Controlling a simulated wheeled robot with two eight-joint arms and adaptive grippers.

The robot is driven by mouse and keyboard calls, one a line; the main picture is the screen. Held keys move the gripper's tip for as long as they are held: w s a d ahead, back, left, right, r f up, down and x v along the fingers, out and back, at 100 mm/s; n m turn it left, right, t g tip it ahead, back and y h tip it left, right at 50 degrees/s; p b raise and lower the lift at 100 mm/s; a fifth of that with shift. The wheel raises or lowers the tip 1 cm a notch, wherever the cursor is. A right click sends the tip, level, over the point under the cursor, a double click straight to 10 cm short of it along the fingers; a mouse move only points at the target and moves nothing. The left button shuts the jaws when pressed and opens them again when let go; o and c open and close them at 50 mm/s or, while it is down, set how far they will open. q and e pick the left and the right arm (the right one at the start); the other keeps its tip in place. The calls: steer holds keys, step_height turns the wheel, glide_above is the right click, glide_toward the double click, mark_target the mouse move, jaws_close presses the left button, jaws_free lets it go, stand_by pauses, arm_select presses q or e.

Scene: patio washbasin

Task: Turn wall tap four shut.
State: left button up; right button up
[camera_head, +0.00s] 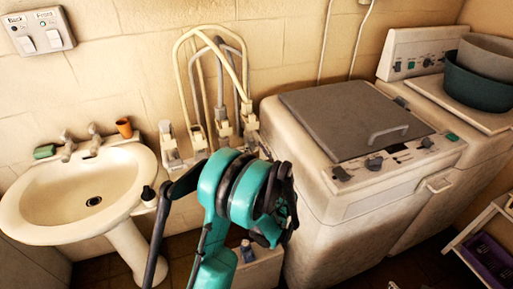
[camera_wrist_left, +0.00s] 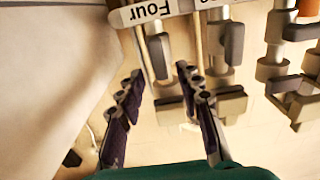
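In the left wrist view a white label (camera_wrist_left: 150,12) reads "Four" upside down. Below it is wall tap four, with a grey lever (camera_wrist_left: 158,56) lying roughly along its pipe. My left gripper (camera_wrist_left: 169,90) is open, its dark fingers spread to either side of the lower part of this tap. I see no clear contact, and the lever lies beyond the fingertips. In the head view the wall taps (camera_head: 222,128) stand in a row, and my teal left wrist covers the gripper's fingertips. The labels cannot be read there. My right gripper is not in view.
A twin-tub washer (camera_head: 345,200) stands close to the right of the taps; its pale side fills the left of the wrist view. A washbasin (camera_head: 45,205) is at the left. Neighbouring taps (camera_wrist_left: 233,45) stand close beside tap four.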

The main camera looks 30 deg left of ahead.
mark_target(251, 143)
arm_select(q)
steer(key=shift+x, duration=1.25)
steer(key=shift+c, duration=0.3)
jaws_close()
